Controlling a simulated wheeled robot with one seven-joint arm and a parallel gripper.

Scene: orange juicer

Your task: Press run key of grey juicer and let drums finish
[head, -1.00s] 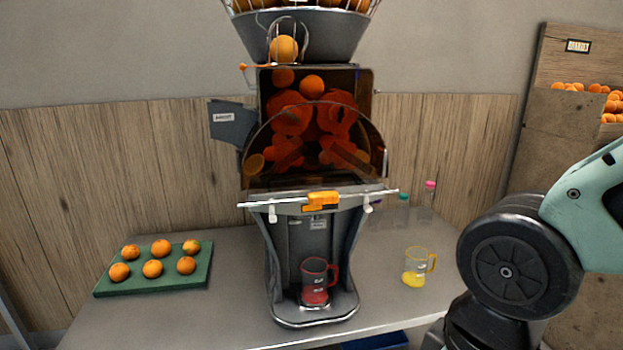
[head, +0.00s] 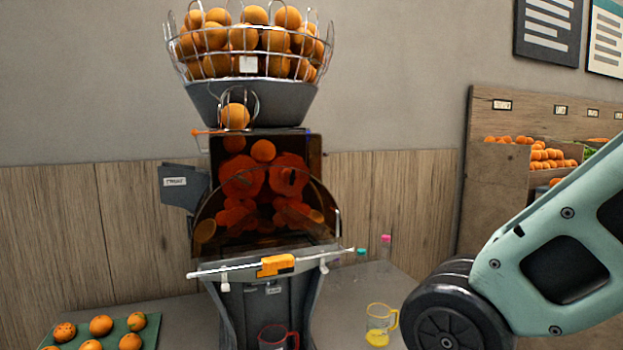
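The grey juicer (head: 265,306) stands on the counter, with a wire basket of oranges (head: 250,45) on top. Behind its dark clear cover, red-orange drums (head: 243,176) show with oranges above and around them. An orange latch (head: 277,265) sits on the front bar. A grey side panel (head: 184,188) with a small white label is on the left; I cannot make out a run key. A jug with a red rim and handle (head: 275,338) stands under the juicer, partly cut off by the frame. My arm shows at the right, but my gripper is out of view.
A jug with a yellow handle and some juice (head: 380,325) stands right of the juicer. Bottles with pink and green caps (head: 385,240) are behind it. A green board with oranges (head: 150,333) is at lower left. Produce crates (head: 490,180) stand at the right.

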